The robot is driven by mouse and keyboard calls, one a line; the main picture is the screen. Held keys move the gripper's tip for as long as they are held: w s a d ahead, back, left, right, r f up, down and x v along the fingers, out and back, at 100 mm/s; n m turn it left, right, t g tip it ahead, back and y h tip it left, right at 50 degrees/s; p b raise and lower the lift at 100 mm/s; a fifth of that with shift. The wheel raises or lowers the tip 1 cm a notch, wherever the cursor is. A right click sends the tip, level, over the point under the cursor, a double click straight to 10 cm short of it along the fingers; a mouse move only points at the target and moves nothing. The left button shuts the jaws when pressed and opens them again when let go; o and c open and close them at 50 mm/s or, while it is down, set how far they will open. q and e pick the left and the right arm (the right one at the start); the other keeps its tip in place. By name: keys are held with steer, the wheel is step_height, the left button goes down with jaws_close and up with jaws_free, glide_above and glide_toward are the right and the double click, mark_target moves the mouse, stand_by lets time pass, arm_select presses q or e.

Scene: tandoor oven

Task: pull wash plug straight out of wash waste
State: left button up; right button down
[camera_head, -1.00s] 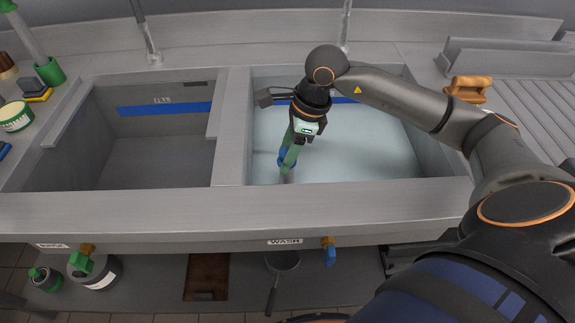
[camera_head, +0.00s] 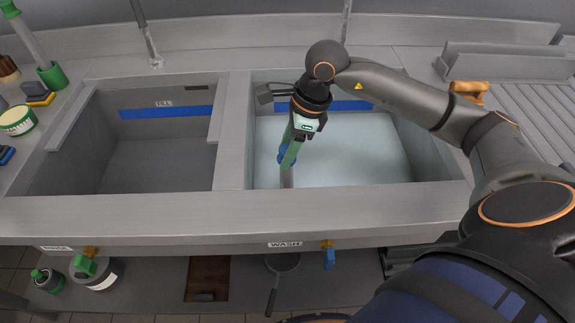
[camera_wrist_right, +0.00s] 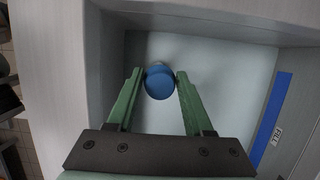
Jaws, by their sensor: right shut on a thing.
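My right gripper (camera_head: 288,158) reaches down into the wash basin (camera_head: 440,160) with its green fingers. It is shut on the blue knob of the wash plug (camera_head: 282,156). In the right wrist view the round blue knob of the plug (camera_wrist_right: 159,82) sits between the two green fingertips, touching both. In the head view a grey stem shows below the knob, near the basin's front wall. Pale water (camera_head: 350,150) stands in the basin. The wash waste is hidden. My left gripper is not in view.
An empty-looking basin marked FILL (camera_head: 150,165) lies to the left, behind a steel divider (camera_head: 232,140). The front rim carries the WASH label (camera_head: 285,244); a blue-handled valve (camera_head: 328,257) is below. A wooden-handled brush (camera_head: 468,92) lies at right.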

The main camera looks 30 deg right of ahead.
steer(key=shift+r+p, duration=1.8)
steer(key=shift+r, duration=1.25)
steer(key=shift+w, duration=0.1)
